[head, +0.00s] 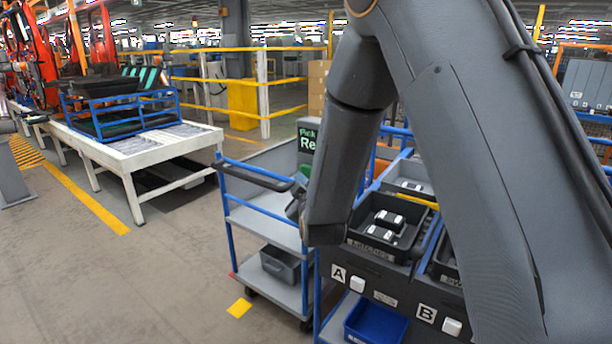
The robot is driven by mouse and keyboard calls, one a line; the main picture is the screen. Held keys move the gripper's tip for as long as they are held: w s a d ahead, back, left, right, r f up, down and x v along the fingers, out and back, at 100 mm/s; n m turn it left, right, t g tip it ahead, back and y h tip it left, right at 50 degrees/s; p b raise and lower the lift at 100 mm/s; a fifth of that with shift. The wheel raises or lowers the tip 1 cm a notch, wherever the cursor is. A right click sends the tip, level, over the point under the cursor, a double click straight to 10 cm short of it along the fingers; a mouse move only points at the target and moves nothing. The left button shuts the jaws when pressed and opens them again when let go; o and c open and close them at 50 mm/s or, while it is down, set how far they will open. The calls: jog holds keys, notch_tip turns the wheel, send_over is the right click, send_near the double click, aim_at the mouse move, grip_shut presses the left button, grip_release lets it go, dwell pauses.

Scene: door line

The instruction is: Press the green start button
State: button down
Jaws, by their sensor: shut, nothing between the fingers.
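I see no green start button in this view; my arm covers much of the right side and could hide it. My gripper (296,205) shows only as a small dark part at the left of my wrist, by the cart's handle. It is shut and holds nothing. Whether it touches the handle I cannot tell. White square buttons sit on the dark rack front, one beside label A (357,284) and one beside label B (452,327). A dark sign with green and white lettering (307,140) stands behind my wrist, partly hidden.
A blue-framed grey cart (270,240) with a black handle (255,173) stands in front. The rack holds a bin of black and white parts (388,222) and a blue bin (375,322). A white conveyor (150,147) is at left. The grey floor (120,285) at front left is clear.

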jog(key=shift+w+d, duration=0.45)
jog(key=shift+w, duration=0.15)
dwell(1.0)
dwell(0.3)
jog(key=shift+s+a, duration=0.6)
jog(key=shift+s, duration=0.2)
jog(key=s+a, duration=0.1)
jog(key=s, duration=0.1)
jog(key=s+a, duration=0.2)
jog(key=shift+p, duration=0.35)
dwell(0.5)
